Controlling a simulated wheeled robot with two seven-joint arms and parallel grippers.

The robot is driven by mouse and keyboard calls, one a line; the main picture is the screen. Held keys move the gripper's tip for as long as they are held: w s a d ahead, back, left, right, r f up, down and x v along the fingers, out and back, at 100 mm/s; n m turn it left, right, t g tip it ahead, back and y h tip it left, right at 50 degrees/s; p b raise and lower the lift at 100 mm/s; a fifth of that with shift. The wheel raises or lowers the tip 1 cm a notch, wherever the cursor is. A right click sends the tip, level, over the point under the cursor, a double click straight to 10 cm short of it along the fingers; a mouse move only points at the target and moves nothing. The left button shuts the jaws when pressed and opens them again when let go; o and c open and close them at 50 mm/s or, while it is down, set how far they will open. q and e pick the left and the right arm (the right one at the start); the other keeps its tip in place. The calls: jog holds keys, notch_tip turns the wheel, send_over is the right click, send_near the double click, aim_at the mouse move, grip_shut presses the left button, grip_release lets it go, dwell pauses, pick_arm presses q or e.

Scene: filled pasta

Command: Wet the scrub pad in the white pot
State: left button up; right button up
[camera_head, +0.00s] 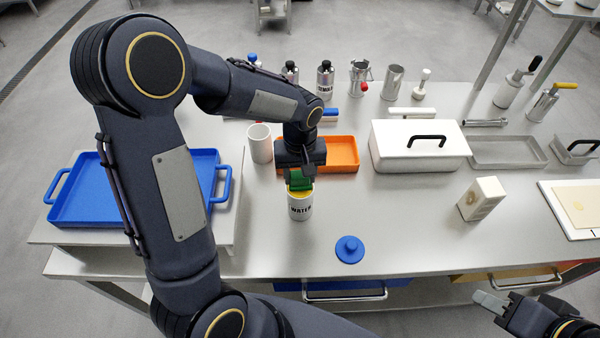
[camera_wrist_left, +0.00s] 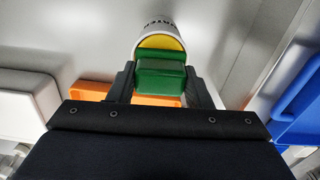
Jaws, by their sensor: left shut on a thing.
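The white pot (camera_head: 300,207), lettered "WATER", stands upright and lidless on the table's front half. It also shows in the left wrist view (camera_wrist_left: 158,28). My left gripper (camera_head: 299,174) points down over the pot, shut on the green scrub pad (camera_head: 297,182). In the left wrist view the pad (camera_wrist_left: 160,76) sits between the two fingers, at the pot's mouth. Yellow shows inside the rim; I cannot tell whether it is the pot or the pad. How deep the pad sits is hidden. My right gripper (camera_head: 490,302) is at the lower right, away from the pot; its jaw opening is unclear.
A blue lid (camera_head: 349,250) lies right of the pot. A white cup (camera_head: 260,143) and an orange tray (camera_head: 343,154) are behind it. A blue tray (camera_head: 85,208) is at left. A white box (camera_head: 418,155) and a small carton (camera_head: 482,198) stand at right.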

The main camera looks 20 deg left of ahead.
aim_at(300, 174)
pick_arm(q)
jog(key=shift+f+b, duration=0.55)
jog(key=shift+f, duration=0.05)
pick_arm(e)
jog(key=shift+f, duration=0.55)
dwell(0.8)
pick_arm(q)
jog(key=shift+r, duration=0.15)
pick_arm(e)
jog(key=shift+r, duration=0.1)
